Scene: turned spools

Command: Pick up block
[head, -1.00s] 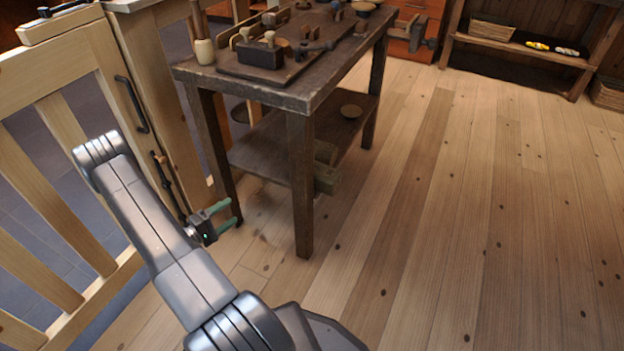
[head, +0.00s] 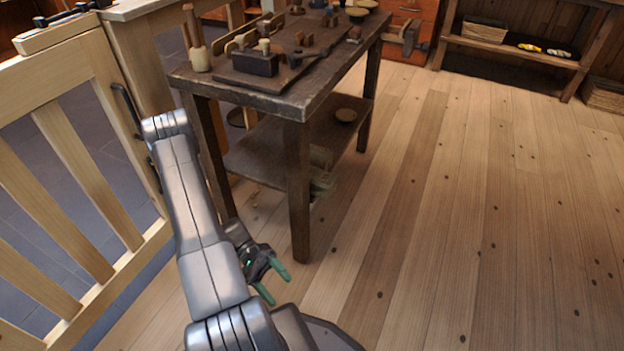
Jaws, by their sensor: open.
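A dark block-like piece (head: 255,64) with a pale knob stands on the tabletop. I cannot tell which of these is the task's block. My gripper (head: 278,289), with green fingers, is open and empty. It appears low, in front of the table's near leg and apart from the blocks.
The dark table (head: 295,103) has tools and a pale vase-like holder (head: 199,60) on top. A slatted wooden gate (head: 75,165) stands at left. The plank floor at right is clear. A low shelf (head: 510,48) stands at the back.

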